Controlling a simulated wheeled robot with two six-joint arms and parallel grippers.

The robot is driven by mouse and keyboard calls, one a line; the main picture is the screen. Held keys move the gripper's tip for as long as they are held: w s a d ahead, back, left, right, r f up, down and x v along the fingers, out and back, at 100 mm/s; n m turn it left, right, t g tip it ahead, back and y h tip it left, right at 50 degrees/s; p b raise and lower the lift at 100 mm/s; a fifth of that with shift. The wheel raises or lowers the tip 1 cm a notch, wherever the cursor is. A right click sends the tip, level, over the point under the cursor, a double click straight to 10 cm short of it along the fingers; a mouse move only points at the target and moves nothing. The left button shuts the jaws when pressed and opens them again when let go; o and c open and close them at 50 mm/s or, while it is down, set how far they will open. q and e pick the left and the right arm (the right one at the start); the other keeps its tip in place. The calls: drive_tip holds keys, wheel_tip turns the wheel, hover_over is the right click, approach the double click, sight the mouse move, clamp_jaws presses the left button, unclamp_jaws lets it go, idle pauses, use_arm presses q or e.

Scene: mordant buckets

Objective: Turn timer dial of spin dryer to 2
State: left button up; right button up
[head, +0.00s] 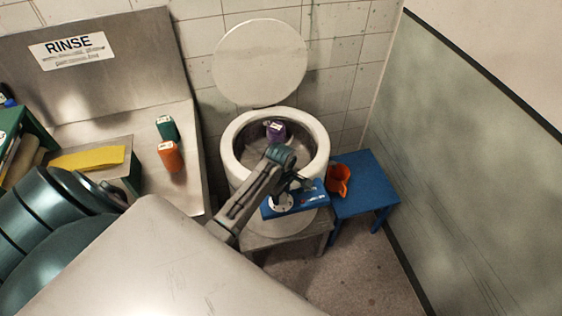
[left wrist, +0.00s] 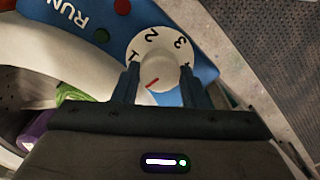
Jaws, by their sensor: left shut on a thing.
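The spin dryer (head: 228,150) is a white round tub with a blue control panel (head: 318,192) on its front. The white timer dial (head: 283,203) is on that panel, and its numbered plate (left wrist: 165,38) shows 2 and 3 at the top in the left wrist view. My left gripper (left wrist: 157,80) is shut on the pale knob (left wrist: 160,72), one finger on each side. A red mark on the knob slants to the lower left, away from the 2. The gripper partly hides the panel in the head view (head: 288,190). My right gripper is not in view.
The dryer's round lid (head: 260,62) stands open against the tiled wall. A purple thing (head: 275,131) is in the drum. A blue stool (head: 368,178) with an orange jug (head: 338,180) stands to the right. Green (head: 166,128) and orange (head: 170,156) containers are at the left sink.

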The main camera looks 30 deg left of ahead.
use_arm(q)
drive_tip(key=m, duration=1.1)
drive_tip(key=shift+m, duration=0.3)
drive_tip(key=m, duration=1)
drive_tip(key=shift+m, duration=0.5)
drive_tip(key=o, duration=1)
drive_tip(key=shift+c, duration=0.2)
